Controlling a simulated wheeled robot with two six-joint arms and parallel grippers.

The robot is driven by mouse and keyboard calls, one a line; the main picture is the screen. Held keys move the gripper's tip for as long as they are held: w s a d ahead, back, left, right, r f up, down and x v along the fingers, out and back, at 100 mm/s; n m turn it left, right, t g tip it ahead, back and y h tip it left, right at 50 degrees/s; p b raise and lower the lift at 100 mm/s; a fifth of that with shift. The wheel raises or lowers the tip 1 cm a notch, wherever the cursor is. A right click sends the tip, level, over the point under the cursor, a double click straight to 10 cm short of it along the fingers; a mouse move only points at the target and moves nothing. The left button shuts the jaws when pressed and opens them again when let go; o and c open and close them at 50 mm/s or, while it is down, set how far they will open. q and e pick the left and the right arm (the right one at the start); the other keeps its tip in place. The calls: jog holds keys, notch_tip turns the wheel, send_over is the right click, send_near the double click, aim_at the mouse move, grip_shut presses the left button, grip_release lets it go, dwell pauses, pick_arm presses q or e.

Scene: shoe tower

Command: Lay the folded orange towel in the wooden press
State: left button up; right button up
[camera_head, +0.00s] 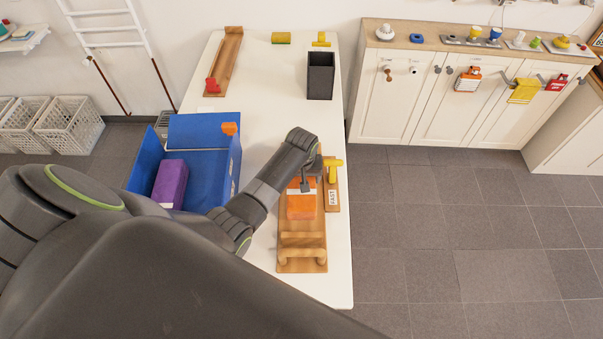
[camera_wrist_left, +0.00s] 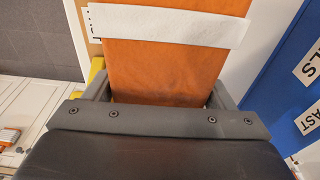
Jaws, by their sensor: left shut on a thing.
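The folded orange towel (camera_head: 301,208), with a white band across it, is at the wooden press (camera_head: 303,262), over the bare wooden board behind the rails at its near end. My left gripper (camera_head: 305,186) is shut on the towel from above and hides part of it. I cannot tell whether the towel touches the board. In the left wrist view the orange towel (camera_wrist_left: 165,65) sits between the two fingers of my left gripper (camera_wrist_left: 155,97). My right gripper is not in view.
A blue box (camera_head: 205,185) with a purple block (camera_head: 170,185) stands left of the press. A small wooden board with a yellow piece (camera_head: 333,165) is close on the right. A dark square holder (camera_head: 320,76) stands farther back. The white table (camera_head: 265,95) is clear between.

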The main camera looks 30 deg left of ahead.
pick_arm(q)
notch_tip(320, 180, down, 3)
jog(key=shift+w+f+b, duration=0.1)
jog(key=shift+b, duration=0.75)
jog(key=shift+f+b, duration=0.5)
jog(key=shift+f, duration=0.2)
jog(key=shift+f+b, duration=0.55)
jog(key=shift+f, duration=0.25)
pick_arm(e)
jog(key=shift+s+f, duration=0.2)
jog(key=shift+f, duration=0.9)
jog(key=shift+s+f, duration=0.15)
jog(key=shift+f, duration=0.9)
pick_arm(q)
jog(key=shift+f+b, duration=0.35)
jog(key=shift+f, duration=0.15)
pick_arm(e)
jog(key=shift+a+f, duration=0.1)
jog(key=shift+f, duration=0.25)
pick_arm(q)
jog(key=o, duration=1.1)
jog(key=shift+o, duration=0.2)
